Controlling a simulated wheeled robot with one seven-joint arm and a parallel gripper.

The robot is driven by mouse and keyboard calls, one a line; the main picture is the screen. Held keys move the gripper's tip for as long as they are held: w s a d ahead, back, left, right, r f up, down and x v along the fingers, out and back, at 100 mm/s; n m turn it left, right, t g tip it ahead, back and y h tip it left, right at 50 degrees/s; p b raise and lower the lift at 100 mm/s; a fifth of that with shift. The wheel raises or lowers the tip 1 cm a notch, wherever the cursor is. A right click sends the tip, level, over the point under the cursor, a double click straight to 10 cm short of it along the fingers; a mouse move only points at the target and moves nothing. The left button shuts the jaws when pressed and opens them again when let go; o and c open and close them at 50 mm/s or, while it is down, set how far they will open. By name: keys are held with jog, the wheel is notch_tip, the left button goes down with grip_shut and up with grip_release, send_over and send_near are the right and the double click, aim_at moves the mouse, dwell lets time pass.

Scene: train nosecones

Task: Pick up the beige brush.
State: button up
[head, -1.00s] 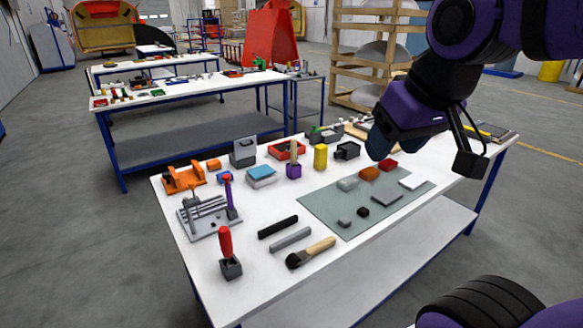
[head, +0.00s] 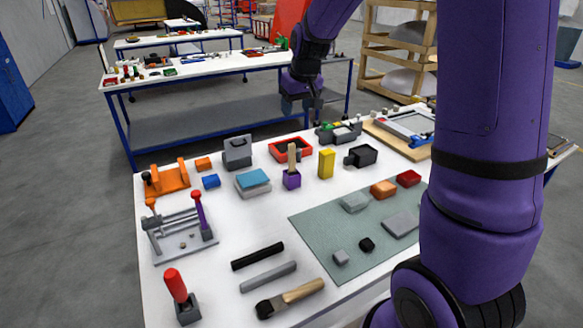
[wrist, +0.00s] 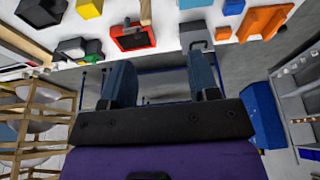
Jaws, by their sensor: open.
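A brush (head: 290,298) with a beige wooden handle and a dark head lies flat near the table's front edge in the head view. A second beige, stick-like piece (head: 292,156) stands upright in a small purple holder (head: 292,180) farther back; I cannot tell whether it is a brush. It also shows at the top of the wrist view (wrist: 146,12). My gripper (head: 300,108) is beyond the table's back edge, apart from both pieces. In the wrist view its two blue fingers are spread with nothing between them (wrist: 161,75).
The white table (head: 230,225) also holds a yellow block (head: 326,163), a red tray (head: 290,150), a black bar (head: 257,256), a grey bar (head: 268,277) and a green mat (head: 318,228). My arm covers the table's right part. A wooden rack (head: 400,50) stands behind.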

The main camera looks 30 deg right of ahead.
send_near(292, 144)
jog(key=f, duration=0.2)
jog(key=shift+g, duration=0.3)
jog(key=x, duration=0.4)
jog(key=shift+w, duration=0.45)
jog(key=shift+x, duration=3.2)
jog(key=shift+w, duration=0.1)
jog(key=c, duration=1)
